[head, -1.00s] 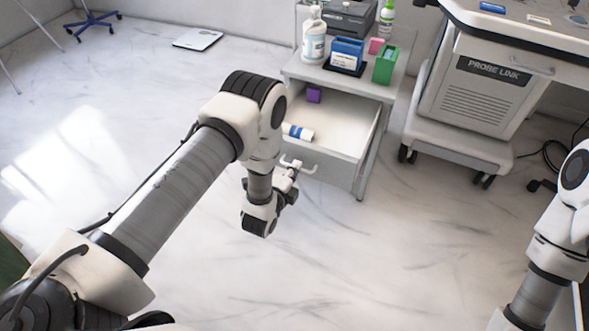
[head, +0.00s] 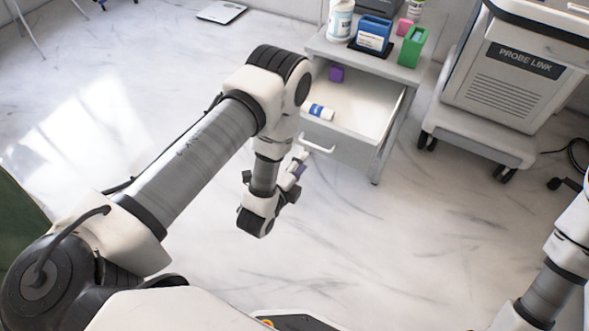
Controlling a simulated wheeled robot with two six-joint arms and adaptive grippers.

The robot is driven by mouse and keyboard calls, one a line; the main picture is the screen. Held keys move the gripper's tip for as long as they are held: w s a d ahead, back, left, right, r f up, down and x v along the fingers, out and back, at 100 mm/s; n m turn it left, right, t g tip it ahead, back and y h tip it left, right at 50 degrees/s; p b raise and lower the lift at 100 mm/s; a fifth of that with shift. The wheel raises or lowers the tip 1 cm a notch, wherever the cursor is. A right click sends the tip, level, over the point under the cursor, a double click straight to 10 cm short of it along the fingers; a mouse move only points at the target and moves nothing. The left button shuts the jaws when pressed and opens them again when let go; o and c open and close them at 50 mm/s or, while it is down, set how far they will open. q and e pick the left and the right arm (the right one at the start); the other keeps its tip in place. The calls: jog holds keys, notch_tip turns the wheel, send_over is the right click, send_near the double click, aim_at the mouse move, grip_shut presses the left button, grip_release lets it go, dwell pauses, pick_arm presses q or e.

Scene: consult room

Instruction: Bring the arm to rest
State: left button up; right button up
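My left arm (head: 205,150) comes in from the left and bends down at its elbow over the floor. My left gripper (head: 298,167) is at the end of the wrist, just below and left of the drawer handle (head: 318,149). It is small and partly hidden by my wrist, so whether its fingers are open or shut is unclear. It looks apart from the handle. Part of my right arm (head: 552,285) shows at the right edge; its gripper is out of view.
The open drawer (head: 362,112) holds a purple box (head: 336,74) and a white-and-blue tube (head: 321,112). A bottle (head: 340,20), a blue box (head: 373,36) and a green box (head: 412,47) stand on the cabinet top. A wheeled machine (head: 505,90) stands right. The floor in front is clear.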

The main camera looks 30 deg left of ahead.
pick_arm(q)
jog(key=v, duration=0.4)
dwell(0.3)
jog(key=s+a+f+n+g, duration=0.1)
jog(key=s+f+n+g, duration=0.4)
jog(key=s+n+g, duration=0.5)
jog(key=s+a+f+n+g, duration=0.1)
jog(key=s+f+n+g, duration=0.45)
jog(key=s, duration=0.75)
notch_tip(320, 180, up, 21)
jog(key=n+p, duration=0.3)
jog(key=p, duration=1.7)
jog(key=shift+w+r+y, duration=0.15)
jog(key=shift+r+y, duration=0.1)
jog(key=shift+y, duration=0.05)
